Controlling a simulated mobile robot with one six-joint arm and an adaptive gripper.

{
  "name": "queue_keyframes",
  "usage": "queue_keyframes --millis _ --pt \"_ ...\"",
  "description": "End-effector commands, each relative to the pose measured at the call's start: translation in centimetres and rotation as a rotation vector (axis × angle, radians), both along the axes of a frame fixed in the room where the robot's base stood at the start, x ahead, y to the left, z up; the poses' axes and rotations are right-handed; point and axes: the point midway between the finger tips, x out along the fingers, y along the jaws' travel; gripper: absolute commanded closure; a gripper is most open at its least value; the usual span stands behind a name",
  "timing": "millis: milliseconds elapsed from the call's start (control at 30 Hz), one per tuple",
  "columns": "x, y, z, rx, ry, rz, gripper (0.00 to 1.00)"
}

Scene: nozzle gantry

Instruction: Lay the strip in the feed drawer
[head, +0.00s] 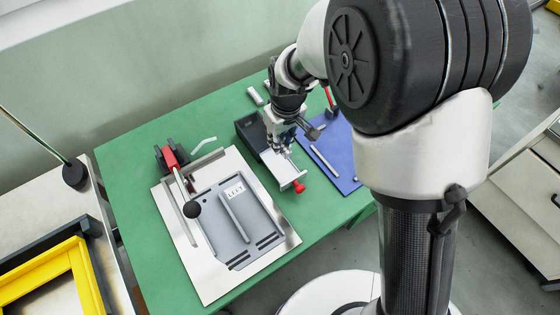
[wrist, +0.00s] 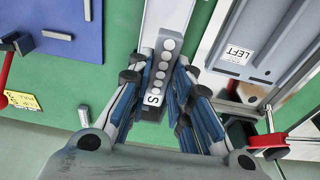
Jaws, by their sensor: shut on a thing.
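My gripper (head: 283,146) is over the feed drawer (head: 284,171), a light tray with a red knob (head: 299,187), pulled out of a dark housing (head: 246,126). In the wrist view my gripper (wrist: 160,85) is shut on a grey strip (wrist: 163,62) with a row of pale round spots and a white label marked S. The strip lies lengthwise between the fingers, above the pale drawer (wrist: 177,12), roughly in line with it. I cannot tell whether it touches the drawer floor. In the head view the gripper mostly hides the strip.
Left of the drawer, a metal plate (head: 205,285) bears a grey tray (head: 212,222) labelled LEFT and a red lever clamp (head: 170,158) with a black knob. A blue mat (head: 345,178) with loose bars lies to the right. Green table (head: 135,160) is bare at the far left.

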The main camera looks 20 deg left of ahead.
Motion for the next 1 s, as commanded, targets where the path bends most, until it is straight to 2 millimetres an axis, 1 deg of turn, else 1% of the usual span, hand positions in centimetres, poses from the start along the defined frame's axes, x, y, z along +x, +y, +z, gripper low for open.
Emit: queue_keyframes --millis 33,133,233,467,633,700,1000 --pt "-0.1 -0.1 -1.8 -0.002 0.003 -0.001 1.00" --pt "0.0 -0.1 -3.8 -0.002 0.002 0.000 1.00" --pt "0.0 0.0 -5.1 -0.001 0.001 0.000 1.00" --pt "0.0 0.0 -6.6 0.000 0.000 -0.001 1.00" --pt "0.0 -0.1 -9.4 -0.001 0.002 -0.002 1.00" --pt "0.0 0.0 -10.0 0.000 -0.001 -0.001 1.00" --pt "0.1 0.0 -10.0 0.001 -0.002 -0.001 1.00"
